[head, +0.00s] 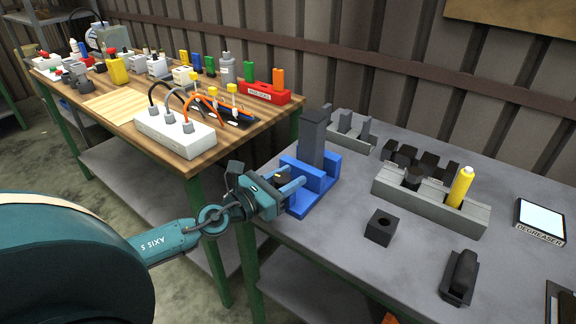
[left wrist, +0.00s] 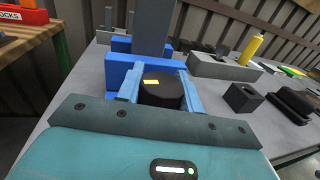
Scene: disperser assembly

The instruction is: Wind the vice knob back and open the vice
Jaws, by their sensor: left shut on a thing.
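The blue vice (head: 318,180) stands at the left edge of the grey table, with a tall dark grey block (head: 312,140) upright between its jaws. In the left wrist view the vice (left wrist: 118,75) and block (left wrist: 152,28) are just beyond the knob. The round black vice knob (left wrist: 162,95) has a yellow mark on top. My left gripper (head: 291,186) reaches in from the left, and its two light blue fingers are shut on either side of the knob. My right gripper is not in view.
On the grey table are a grey holder (head: 430,205) with dark parts and a yellow bottle (head: 461,187), a black cube with a hole (head: 381,228), a black part (head: 459,278) and a degreaser box (head: 541,221). A power strip (head: 174,134) sits on the wooden bench.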

